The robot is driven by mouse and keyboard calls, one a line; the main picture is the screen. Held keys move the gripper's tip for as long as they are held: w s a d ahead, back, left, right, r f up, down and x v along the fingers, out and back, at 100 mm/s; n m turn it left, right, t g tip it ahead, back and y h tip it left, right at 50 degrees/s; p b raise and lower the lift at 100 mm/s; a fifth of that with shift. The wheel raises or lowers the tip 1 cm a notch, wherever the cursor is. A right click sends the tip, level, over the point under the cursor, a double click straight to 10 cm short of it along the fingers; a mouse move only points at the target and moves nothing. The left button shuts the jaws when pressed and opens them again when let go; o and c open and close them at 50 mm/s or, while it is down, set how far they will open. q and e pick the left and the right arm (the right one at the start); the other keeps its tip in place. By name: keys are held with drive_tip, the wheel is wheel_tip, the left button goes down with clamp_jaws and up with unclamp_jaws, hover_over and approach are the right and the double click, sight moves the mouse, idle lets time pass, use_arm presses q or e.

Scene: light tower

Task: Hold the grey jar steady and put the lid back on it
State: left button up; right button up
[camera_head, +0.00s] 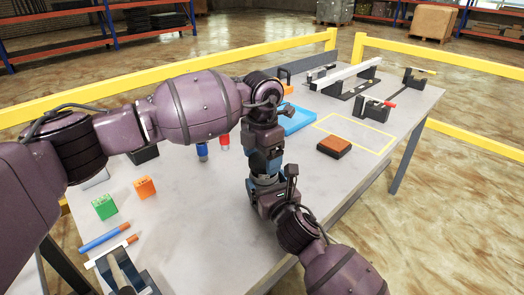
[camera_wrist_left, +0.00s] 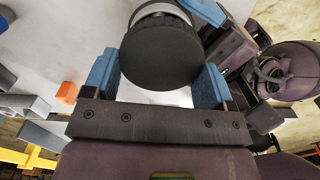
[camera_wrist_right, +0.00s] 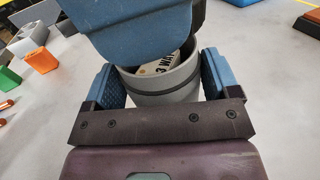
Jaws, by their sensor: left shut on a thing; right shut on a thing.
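The grey jar (camera_wrist_right: 165,85) with a dark band stands between the blue fingers of my right gripper (camera_wrist_right: 165,85), which is shut on it. The jar's mouth is partly visible in the right wrist view, with a pale printed label inside it. My left gripper (camera_wrist_left: 160,85) is shut on the round black lid (camera_wrist_left: 160,50), seen face-on. A pale grey rim shows just beyond the lid. In the head view my left gripper (camera_head: 264,165) is directly above my right gripper (camera_head: 266,188). The contact between lid and jar is hidden by a blue finger.
Fixtures stand at the back. The table's middle front is clear.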

idle(0.4)
use_arm(q)
drive_tip(key=shift+f, duration=0.9)
drive_tip(key=shift+f, duration=0.55)
use_arm(e)
drive_tip(key=c, duration=0.5)
use_arm(q)
drive_tip(key=shift+w+m, duration=0.1)
drive_tip(key=shift+m, duration=1.6)
use_arm(e)
drive_tip(key=shift+o, duration=0.2)
use_arm(q)
drive_tip(key=o, duration=0.8)
